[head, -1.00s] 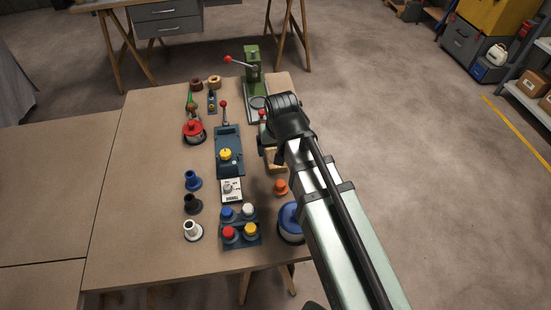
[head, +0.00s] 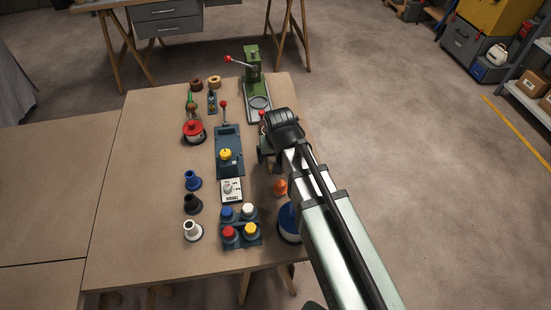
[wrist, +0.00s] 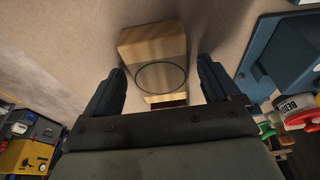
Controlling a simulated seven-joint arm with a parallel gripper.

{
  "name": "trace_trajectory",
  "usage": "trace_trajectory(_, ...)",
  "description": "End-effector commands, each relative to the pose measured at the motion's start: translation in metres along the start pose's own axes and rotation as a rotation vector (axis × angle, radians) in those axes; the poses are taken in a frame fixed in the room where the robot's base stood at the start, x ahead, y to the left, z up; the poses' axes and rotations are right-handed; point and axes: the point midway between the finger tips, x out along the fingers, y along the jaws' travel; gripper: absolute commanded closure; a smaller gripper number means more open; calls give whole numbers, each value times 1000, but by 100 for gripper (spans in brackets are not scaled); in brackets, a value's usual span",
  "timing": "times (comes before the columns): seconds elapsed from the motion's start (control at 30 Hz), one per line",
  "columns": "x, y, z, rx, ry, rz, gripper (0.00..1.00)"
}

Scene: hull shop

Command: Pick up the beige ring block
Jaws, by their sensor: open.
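In the wrist view, a beige wooden block (wrist: 147,45) with a thin dark circle on its face lies in front of my gripper (wrist: 159,68). My gripper's two dark fingers are apart, one on each side of the block's near part, with a gap to it on both sides. I cannot tell how far the fingertips are above the table. In the head view, my gripper (head: 266,158) is over the right side of the table, and my arm hides the block there.
On the table (head: 140,150), left of my gripper, is a blue-grey lever unit (head: 229,143) with a yellow knob. A green lever press (head: 255,85) stands behind. An orange knob (head: 280,187) and a blue round object (head: 288,222) are nearer. The table's left part is clear.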

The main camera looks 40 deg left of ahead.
Motion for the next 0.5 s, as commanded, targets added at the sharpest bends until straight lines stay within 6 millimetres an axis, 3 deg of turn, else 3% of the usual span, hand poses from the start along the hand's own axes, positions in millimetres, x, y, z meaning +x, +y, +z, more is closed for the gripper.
trace_trajectory(0.17,0,0,0,0,1,0,11)
trace_trajectory(0.5,0,0,0,0,1,0,42)
